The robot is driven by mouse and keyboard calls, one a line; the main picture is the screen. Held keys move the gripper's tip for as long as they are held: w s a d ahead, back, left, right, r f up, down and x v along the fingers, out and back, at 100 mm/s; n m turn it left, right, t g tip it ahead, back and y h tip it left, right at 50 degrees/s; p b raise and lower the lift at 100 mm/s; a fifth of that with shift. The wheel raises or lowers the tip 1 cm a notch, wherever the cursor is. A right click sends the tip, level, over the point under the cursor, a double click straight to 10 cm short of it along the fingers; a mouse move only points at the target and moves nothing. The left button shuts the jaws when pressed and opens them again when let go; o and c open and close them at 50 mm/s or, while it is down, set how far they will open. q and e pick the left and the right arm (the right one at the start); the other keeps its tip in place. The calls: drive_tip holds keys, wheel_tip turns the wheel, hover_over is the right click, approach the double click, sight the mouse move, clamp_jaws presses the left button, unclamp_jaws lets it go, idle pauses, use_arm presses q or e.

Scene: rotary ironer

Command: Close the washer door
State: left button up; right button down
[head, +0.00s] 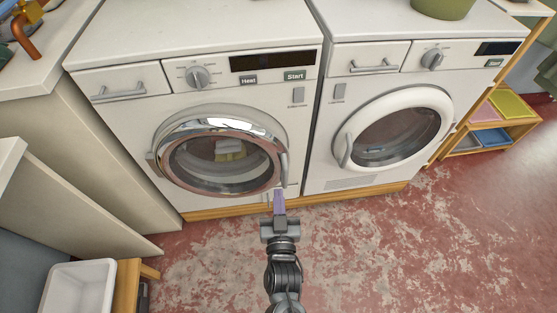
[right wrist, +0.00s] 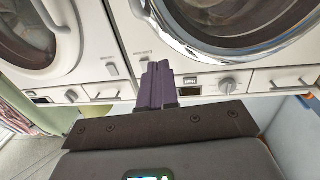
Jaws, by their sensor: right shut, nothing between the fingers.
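The left front-loading machine (head: 120,120) has a round chrome-rimmed door (head: 210,124) with folded cloth showing behind the glass. Its handle (head: 284,168) is on the right side of the rim. The rim stands out from the front panel; I cannot tell whether it is latched. The chrome door also shows in the right wrist view (right wrist: 225,47). My right gripper (head: 279,196) has its purple fingers shut and empty, just below the handle in the head view; contact cannot be told. The fingers show together in the right wrist view (right wrist: 156,72). My left gripper is not in view.
A second machine (head: 320,175) with a white-rimmed door (head: 409,94) stands close on the right. A counter (head: 55,60) is on the left, and a white basin (head: 78,288) is at the lower left. A wooden shelf (head: 462,145) stands at the right. The red floor (head: 400,255) in front is clear.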

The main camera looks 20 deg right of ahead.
sight(276, 149)
drive_tip(key=b+x, duration=0.4)
drive_tip(key=x, duration=0.8)
drive_tip(key=shift+w+a+f, duration=0.15)
drive_tip(key=shift+w, duration=0.05)
drive_tip(key=shift+w+d, duration=0.25)
drive_tip(key=shift+w, duration=0.25)
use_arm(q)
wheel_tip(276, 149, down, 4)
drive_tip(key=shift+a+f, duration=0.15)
